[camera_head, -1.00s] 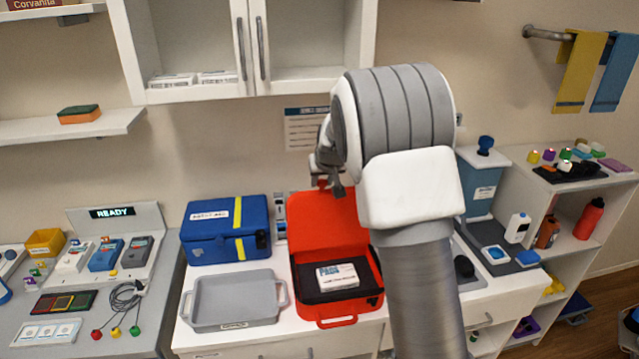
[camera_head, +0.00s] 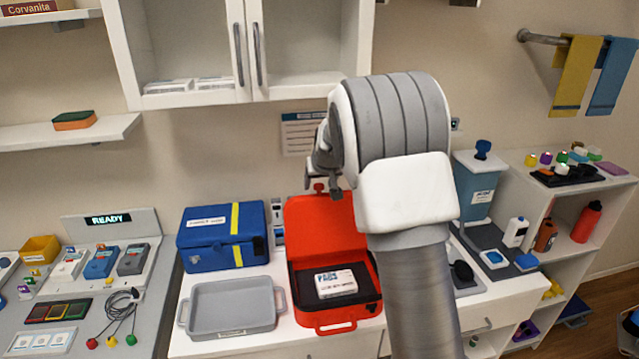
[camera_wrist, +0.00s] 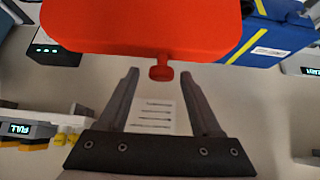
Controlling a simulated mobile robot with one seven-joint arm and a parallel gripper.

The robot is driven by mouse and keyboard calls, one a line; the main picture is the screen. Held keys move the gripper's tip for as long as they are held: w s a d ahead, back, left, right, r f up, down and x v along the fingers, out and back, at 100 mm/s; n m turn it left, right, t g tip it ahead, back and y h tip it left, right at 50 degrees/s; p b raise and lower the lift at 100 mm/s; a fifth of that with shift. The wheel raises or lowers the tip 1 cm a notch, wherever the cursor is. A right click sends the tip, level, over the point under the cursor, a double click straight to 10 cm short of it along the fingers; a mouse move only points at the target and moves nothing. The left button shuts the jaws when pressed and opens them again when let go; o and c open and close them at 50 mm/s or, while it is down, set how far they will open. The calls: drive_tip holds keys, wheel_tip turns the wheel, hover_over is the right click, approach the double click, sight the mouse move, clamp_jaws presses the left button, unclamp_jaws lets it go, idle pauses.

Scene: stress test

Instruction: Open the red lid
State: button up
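The red case stands on the white counter with its red lid (camera_head: 322,222) raised up and back, leaning toward the wall. Its black-lined base (camera_head: 312,302) shows, with a white labelled pack (camera_head: 336,284) inside. My gripper (camera_head: 322,186) is at the top edge of the lid, partly hidden by my own arm. In the wrist view my gripper (camera_wrist: 158,74) is open and its two fingers are apart. The red knob (camera_wrist: 161,72) of the lid (camera_wrist: 140,28) sits just beyond and between the fingertips, with no contact visible.
A blue case (camera_head: 222,240) stands close left of the red case. A grey tray (camera_head: 232,292) lies in front of the blue case. A blue-grey bin (camera_head: 478,186) stands to the right, behind my arm. Cabinets with doors (camera_head: 245,50) hang above the counter.

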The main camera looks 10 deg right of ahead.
drive_tip(key=b+v, duration=0.2)
drive_tip(key=v, duration=1.5)
drive_tip(key=shift+s+r, duration=0.15)
drive_tip(key=s+a+f+g, duration=0.1)
drive_tip(key=s+f, duration=0.2)
drive_tip(key=s, duration=1.3)
drive_tip(key=s+a+f+g, duration=0.1)
drive_tip(key=s+a+f, duration=0.1)
drive_tip(key=s, duration=1.5)
drive_tip(key=shift+a+f, duration=0.15)
drive_tip(key=shift+f, duration=0.55)
